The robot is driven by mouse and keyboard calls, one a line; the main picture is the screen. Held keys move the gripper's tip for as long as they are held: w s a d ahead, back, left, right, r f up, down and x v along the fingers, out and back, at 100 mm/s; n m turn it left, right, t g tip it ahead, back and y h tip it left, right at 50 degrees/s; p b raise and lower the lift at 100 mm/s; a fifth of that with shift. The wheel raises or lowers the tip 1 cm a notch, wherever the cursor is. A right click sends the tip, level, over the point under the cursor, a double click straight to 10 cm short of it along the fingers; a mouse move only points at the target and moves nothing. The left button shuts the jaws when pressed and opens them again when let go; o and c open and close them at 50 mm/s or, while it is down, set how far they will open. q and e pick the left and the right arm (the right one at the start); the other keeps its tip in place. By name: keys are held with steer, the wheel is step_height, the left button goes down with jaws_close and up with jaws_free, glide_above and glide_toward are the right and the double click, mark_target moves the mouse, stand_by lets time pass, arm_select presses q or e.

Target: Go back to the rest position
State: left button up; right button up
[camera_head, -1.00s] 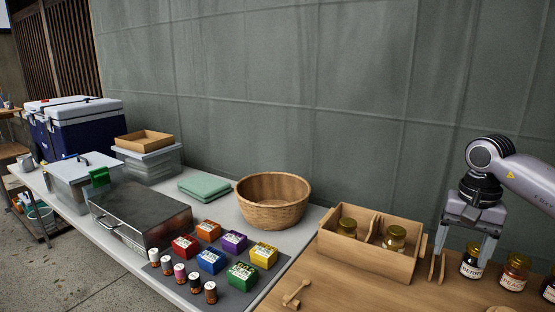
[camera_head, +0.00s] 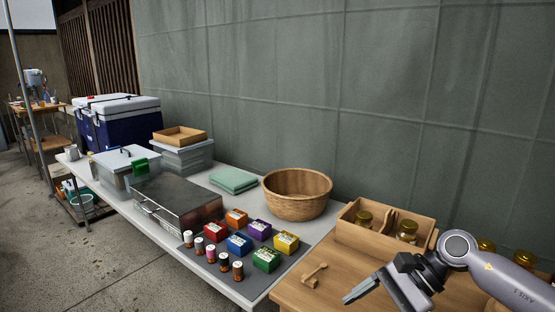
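My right gripper (camera_head: 358,291) is low at the bottom right, in front of the wooden crate (camera_head: 372,241) and over the front part of the wooden table (camera_head: 325,262). Its fingers point left and towards me. I see nothing held between them, but the angle hides the gap. The gripper is apart from the crate. My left gripper is out of view.
Two jars (camera_head: 407,231) stand in the crate, and more jars (camera_head: 525,259) stand behind my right arm. A small wooden piece (camera_head: 313,275) lies left of the gripper.

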steer(key=s+a+r+m+t+y+p, duration=0.25)
steer(key=a+m+t+y, duration=0.25)
steer(key=a+m+y, duration=0.75)
steer(key=s+d+f+m+t+h, duration=0.1)
steer(key=d+f+m+t+h, duration=0.3)
steer(key=m, duration=0.7)
steer(key=s+d+f+m+t+h+p, duration=0.15)
steer(key=m+t+h, duration=0.35)
steer(key=m, duration=0.5)
steer(key=d+f+m+t+h, duration=0.2)
steer(key=d+m+t+h, duration=0.3)
steer(key=m, duration=0.6)
steer(key=s+d+f+m+g+h, duration=0.4)
steer(key=s+f+m+g+h, duration=0.2)
steer(key=s+f+m, duration=0.6)
steer(key=shift+s+d+m+g+p, duration=0.2)
steer(key=shift+s+m+g+p, duration=0.2)
steer(key=shift+g, duration=0.6)
steer(key=shift+f, duration=0.1)
